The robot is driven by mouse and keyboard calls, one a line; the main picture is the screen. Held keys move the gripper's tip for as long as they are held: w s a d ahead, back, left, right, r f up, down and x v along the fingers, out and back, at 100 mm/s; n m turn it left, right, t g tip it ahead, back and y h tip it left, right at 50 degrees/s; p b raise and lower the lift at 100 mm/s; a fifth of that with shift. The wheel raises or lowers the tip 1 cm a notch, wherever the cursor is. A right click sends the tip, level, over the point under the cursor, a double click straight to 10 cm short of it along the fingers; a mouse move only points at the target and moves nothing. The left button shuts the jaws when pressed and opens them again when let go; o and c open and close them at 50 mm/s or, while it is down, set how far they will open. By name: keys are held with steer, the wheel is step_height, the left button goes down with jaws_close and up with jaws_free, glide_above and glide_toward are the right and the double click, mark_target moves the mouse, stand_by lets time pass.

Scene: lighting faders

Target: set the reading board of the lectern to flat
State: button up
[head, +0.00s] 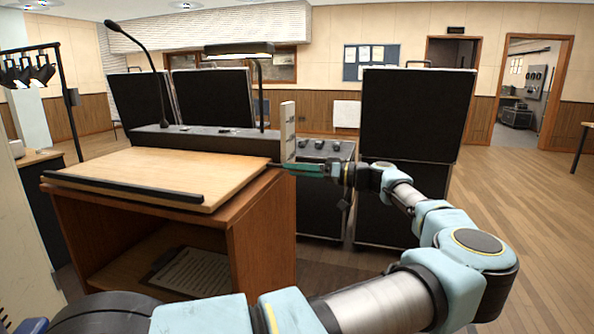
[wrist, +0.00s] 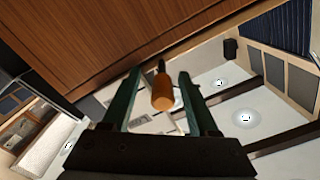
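The lectern (head: 262,225) is a brown wooden cabinet at the left of the head view. Its pale reading board (head: 150,170) has a black lip along the front edge and looks only slightly tilted; the exact angle is hard to tell. A pale upright plate (head: 288,128) with small marks stands at the board's right side. My gripper (head: 303,168) is at the lectern's right side, just below that plate. In the wrist view an orange knob (wrist: 162,92) on a dark stem sits between my open fingers (wrist: 160,100), with gaps on both sides. In the head view the knob is hidden.
A gooseneck microphone (head: 160,70) and a reading lamp (head: 240,50) rise behind the board. Dark cases (head: 415,115) and a box with knobs (head: 325,152) stand behind and to the right. Papers (head: 195,270) lie on the lectern's shelf. The floor (head: 540,200) at right is clear.

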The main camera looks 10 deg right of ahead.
steer(key=b+v, duration=0.3)
steer(key=v, duration=0.7)
steer(key=shift+s+d, duration=0.15)
steer(key=shift+d, duration=0.25)
steer(key=shift+r, duration=0.1)
